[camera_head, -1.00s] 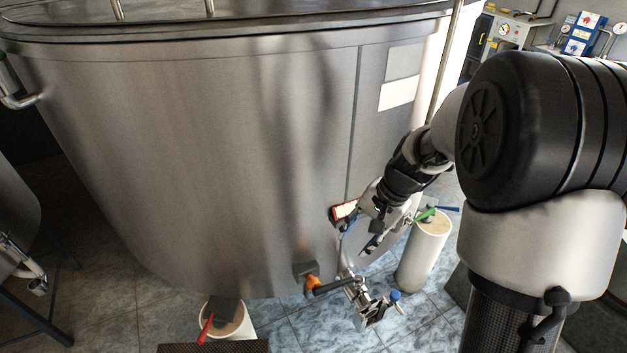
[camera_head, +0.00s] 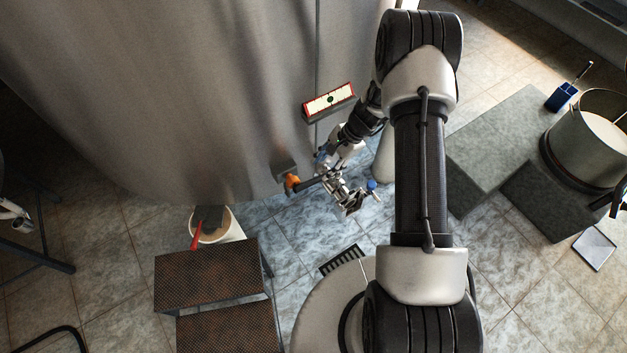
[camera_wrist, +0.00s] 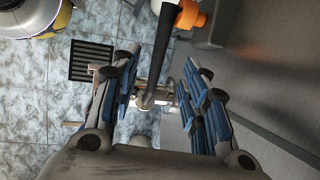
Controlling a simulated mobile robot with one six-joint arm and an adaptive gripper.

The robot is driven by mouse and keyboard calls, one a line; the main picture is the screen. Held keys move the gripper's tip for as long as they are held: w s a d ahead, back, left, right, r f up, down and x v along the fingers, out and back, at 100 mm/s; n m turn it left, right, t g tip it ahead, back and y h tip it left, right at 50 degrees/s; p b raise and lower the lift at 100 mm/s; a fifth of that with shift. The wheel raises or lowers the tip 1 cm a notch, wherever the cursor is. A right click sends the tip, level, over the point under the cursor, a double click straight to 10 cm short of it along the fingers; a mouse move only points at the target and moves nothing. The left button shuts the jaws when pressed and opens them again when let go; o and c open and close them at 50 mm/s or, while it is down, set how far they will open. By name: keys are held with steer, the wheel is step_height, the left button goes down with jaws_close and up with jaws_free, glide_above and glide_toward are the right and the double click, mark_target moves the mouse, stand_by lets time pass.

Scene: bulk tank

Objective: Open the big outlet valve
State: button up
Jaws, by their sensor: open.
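The big outlet valve (camera_head: 345,190) is a metal fitting low at the front of the tank. Its long black lever (camera_head: 322,181) points left in the head view, with its far end by an orange piece (camera_head: 292,182). My gripper (camera_head: 328,166) is at the valve, close to the lever. In the wrist view, the open blue-padded fingers (camera_wrist: 167,93) stand either side of the lever's lower, bent end (camera_wrist: 150,98). Contact between finger and lever cannot be told.
The steel tank wall (camera_head: 220,100) rises close behind the valve. A small blue knob (camera_head: 372,184) is right of it. A white bucket (camera_head: 232,224) with a red-handled tool and brown steps (camera_head: 210,275) stand left. A floor drain (camera_wrist: 92,60) lies below.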

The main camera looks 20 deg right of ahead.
mark_target(313, 180)
steer(key=b+x, duration=0.1)
steer(key=x, duration=0.8)
steer(key=shift+a+f, duration=0.1)
steer(key=shift+f, duration=0.15)
steer(key=shift+c, duration=0.2)
jaws_close()
